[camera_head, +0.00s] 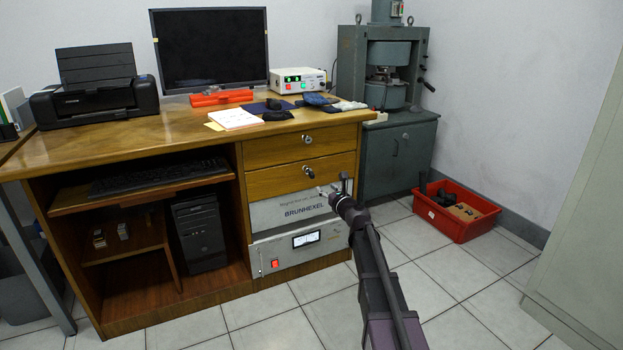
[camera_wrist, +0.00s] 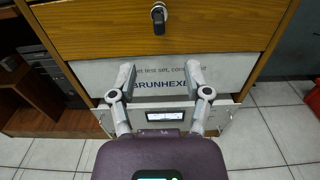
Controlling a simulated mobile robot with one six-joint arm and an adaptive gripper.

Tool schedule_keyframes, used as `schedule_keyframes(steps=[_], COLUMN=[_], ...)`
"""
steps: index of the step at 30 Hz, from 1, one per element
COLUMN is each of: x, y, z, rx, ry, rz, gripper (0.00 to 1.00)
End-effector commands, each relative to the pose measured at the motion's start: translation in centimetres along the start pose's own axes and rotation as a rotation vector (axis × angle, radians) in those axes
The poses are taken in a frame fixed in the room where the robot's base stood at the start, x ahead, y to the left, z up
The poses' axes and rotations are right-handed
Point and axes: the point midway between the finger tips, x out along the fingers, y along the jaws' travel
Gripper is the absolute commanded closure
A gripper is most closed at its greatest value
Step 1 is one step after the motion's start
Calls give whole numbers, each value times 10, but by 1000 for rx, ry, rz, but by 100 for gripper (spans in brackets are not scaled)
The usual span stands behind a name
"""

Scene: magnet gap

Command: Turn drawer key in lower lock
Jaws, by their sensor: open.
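The lower drawer (camera_head: 285,182) of the wooden desk is shut. Its lower lock (camera_head: 308,171) has a key standing in it. In the wrist view one lock with a dark key (camera_wrist: 158,18) shows at the top, on a wooden drawer front (camera_wrist: 95,30); it appears to be the lower one. The upper lock (camera_head: 307,139) sits in the upper drawer (camera_head: 280,150). My gripper (camera_head: 334,188) is open and empty, in front of the desk, below and to the right of the lower lock. In the wrist view its fingers (camera_wrist: 160,76) are spread below the key, apart from it.
Below the drawers are a BRUNHEXEL panel (camera_head: 295,211) and a metered unit (camera_head: 285,249). A red crate (camera_head: 470,228) stands on the floor at right, near a grey-green machine (camera_head: 395,150). The tiled floor in front of the desk is mostly clear.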

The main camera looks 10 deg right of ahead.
Motion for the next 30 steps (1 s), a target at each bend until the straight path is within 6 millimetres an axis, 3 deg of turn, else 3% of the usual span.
schedule_keyframes(steps=[14,30], x=[12,65], y=[2,2], z=[0,0], rx=[-4,-5], ry=[1,1], rz=[4,4], gripper=[37,37])
